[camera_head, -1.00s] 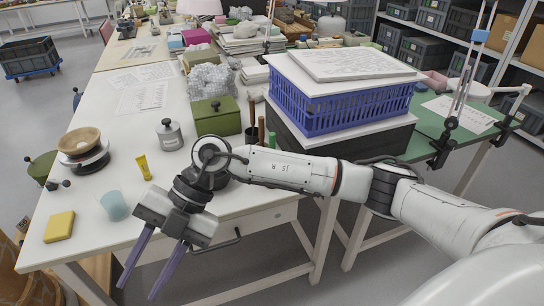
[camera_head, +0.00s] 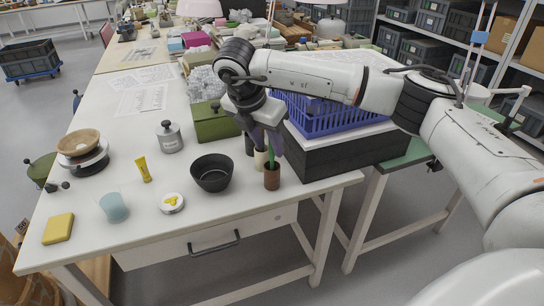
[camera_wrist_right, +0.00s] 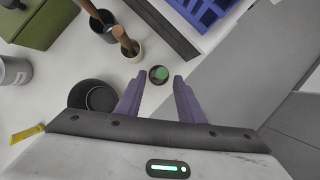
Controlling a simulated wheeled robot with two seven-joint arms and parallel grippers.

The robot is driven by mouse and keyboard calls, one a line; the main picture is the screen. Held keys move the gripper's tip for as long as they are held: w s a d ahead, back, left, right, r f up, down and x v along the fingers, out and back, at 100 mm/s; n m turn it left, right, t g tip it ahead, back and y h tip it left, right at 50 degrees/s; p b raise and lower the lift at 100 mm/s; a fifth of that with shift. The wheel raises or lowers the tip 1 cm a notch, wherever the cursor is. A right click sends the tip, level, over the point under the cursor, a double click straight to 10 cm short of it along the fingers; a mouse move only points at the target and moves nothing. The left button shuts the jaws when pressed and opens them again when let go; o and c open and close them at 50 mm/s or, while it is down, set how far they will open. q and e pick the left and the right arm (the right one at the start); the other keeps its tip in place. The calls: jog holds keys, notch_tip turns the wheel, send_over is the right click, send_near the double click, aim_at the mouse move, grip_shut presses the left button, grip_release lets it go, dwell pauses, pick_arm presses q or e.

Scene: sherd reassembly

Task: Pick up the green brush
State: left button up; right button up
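The green brush (camera_head: 272,158) stands in a small brown cup (camera_head: 272,180) near the table's front right edge. In the right wrist view its green end (camera_wrist_right: 161,73) shows from above, inside the round cup. My right gripper (camera_wrist_right: 158,82) is open, its two purple fingers apart. In that view the brush lies between and just beyond the fingertips. In the head view my right gripper (camera_head: 268,148) points down close to the brush; one finger is partly hidden. I cannot tell whether it touches anything. My left gripper is not in view.
A cream cup (camera_head: 261,160) and a dark cup (camera_wrist_right: 103,24) with wooden-handled tools stand close beside the brush. A black bowl (camera_head: 212,174) is left of it. A blue basket (camera_head: 330,116) on a dark box stands to the right.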

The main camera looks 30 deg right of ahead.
aim_at(270, 149)
jog(key=x, duration=0.5)
grip_shut()
jog(key=shift+r, duration=0.1)
notch_tip(270, 149, up, 10)
dwell(0.6)
